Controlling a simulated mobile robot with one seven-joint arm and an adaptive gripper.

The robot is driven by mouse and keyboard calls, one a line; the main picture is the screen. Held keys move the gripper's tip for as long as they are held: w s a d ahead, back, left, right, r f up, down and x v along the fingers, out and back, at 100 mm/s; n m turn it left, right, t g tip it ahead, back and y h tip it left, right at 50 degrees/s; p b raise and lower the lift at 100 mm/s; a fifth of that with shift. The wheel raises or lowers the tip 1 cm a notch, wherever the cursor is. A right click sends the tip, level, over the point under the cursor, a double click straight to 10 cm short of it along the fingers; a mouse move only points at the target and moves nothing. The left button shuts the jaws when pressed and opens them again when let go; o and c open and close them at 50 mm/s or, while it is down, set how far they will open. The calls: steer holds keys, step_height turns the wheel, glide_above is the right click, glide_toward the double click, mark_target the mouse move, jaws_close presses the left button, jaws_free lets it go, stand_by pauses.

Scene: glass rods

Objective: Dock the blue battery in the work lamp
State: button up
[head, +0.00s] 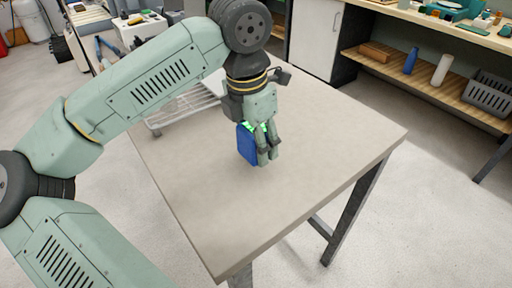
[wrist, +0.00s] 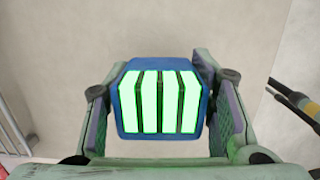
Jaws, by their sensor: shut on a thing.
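The blue battery (head: 246,144) is between the fingers of my gripper (head: 266,158), over the middle of the grey-beige table in the head view. In the wrist view the blue battery (wrist: 128,88) shows a top face with several glowing green bars. My gripper (wrist: 160,125) is shut on it, with a finger pad along each side. I cannot tell whether the battery's underside touches the tabletop. I cannot make out the work lamp for sure in either view.
The table (head: 335,140) is bare on its right and front parts. A wire rack (head: 187,108) stands on its far left part, behind my arm. A wooden shelf unit (head: 440,82) with a blue bottle (head: 410,61) and a grey basket (head: 487,92) stands at the back right.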

step_height(320, 180, down, 2)
steer(key=shift+f+p, duration=0.15)
steer(key=shift+p, duration=0.2)
steer(key=shift+f, duration=0.25)
steer(key=shift+f+b, duration=0.25)
steer(key=shift+b, duration=0.1)
steer(key=o, duration=1.4)
steer(key=shift+r, duration=0.1)
steer(key=shift+o, duration=0.2)
steer(key=shift+r, duration=0.1)
